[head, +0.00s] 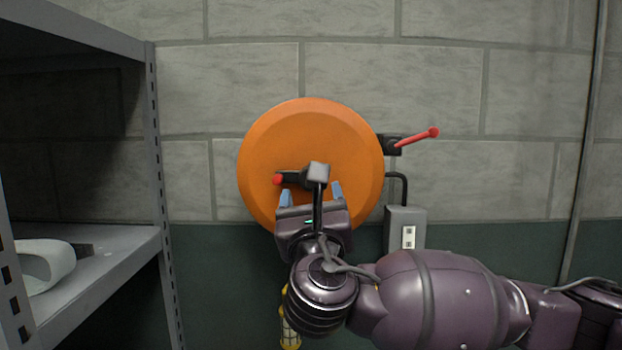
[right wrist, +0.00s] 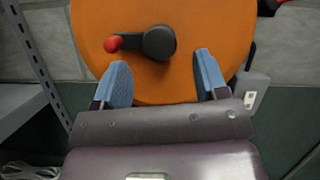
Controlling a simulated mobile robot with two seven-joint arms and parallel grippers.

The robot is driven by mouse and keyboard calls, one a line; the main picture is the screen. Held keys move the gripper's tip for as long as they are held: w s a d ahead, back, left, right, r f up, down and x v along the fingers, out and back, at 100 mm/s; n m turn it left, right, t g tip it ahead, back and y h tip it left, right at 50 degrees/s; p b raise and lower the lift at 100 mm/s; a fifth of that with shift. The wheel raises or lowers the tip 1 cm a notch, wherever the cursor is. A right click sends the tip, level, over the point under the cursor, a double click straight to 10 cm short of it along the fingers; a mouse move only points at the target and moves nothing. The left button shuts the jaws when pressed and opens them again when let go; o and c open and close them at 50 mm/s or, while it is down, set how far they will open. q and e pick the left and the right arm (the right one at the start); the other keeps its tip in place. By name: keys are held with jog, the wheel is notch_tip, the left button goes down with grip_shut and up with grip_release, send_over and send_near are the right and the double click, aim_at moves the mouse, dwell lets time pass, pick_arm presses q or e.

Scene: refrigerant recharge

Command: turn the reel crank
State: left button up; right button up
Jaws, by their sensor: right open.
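The orange reel (head: 305,130) is mounted on the block wall, with its round face toward me. Its crank (head: 290,178) is a short dark arm at the middle, with a red knob (head: 277,179) at its left end. In the right wrist view the dark crank hub (right wrist: 159,42) and the red knob (right wrist: 113,44) show clearly. My right gripper (head: 311,193) is open and empty, just below the crank. In the right wrist view its blue fingertips (right wrist: 160,72) stand apart, below the hub and knob, touching neither. My left gripper is not in view.
A red lever (head: 418,137) sticks out at the reel's right. A grey outlet box (head: 405,228) is on the wall below it. A metal shelf (head: 95,265) with a white curved object (head: 45,265) stands at left. A yellow item (head: 290,330) hangs below the reel.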

aim_at(298, 179)
jog(key=x, duration=0.4)
jog(key=shift+p, duration=0.4)
jog(key=c, duration=0.9)
